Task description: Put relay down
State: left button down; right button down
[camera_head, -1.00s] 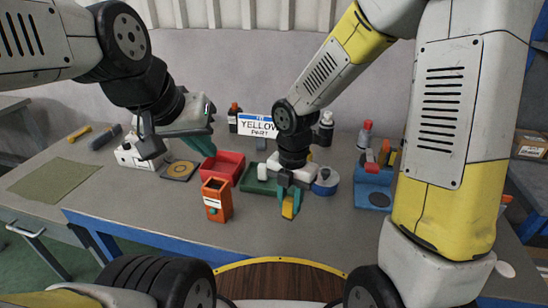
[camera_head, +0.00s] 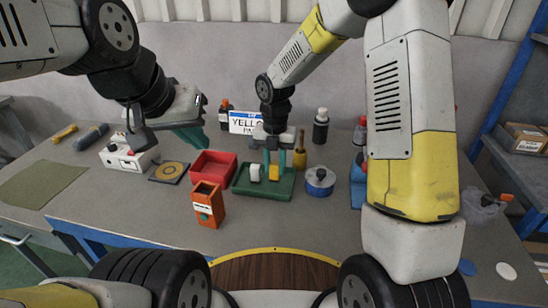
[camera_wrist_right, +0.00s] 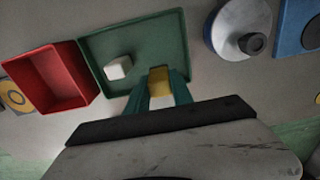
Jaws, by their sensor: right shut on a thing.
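The relay, a small yellow block (camera_head: 274,173), is between the fingers of my right gripper (camera_head: 274,160). In the right wrist view the yellow block (camera_wrist_right: 159,80) shows between the two green fingers (camera_wrist_right: 159,92). My right gripper is shut on it, over the right part of the green tray (camera_head: 243,187). I cannot tell whether the block touches the tray floor. A white block (camera_head: 255,172) sits in the tray, left of the yellow one. My left gripper (camera_head: 192,137) is above the table near the red bin; its finger gap cannot be made out.
A red bin (camera_head: 213,169) stands left of the tray, an orange box (camera_head: 208,206) in front of it. The table front is clear.

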jog(key=shift+w+a+f, duration=0.1)
jog(key=shift+w+f, duration=0.05)
jog(key=shift+w, duration=0.95)
jog(key=shift+w+f, duration=0.15)
jog(key=shift+f, duration=1.6)
jog(key=c, duration=1.1)
grip_release()
jog(key=shift+f, duration=0.15)
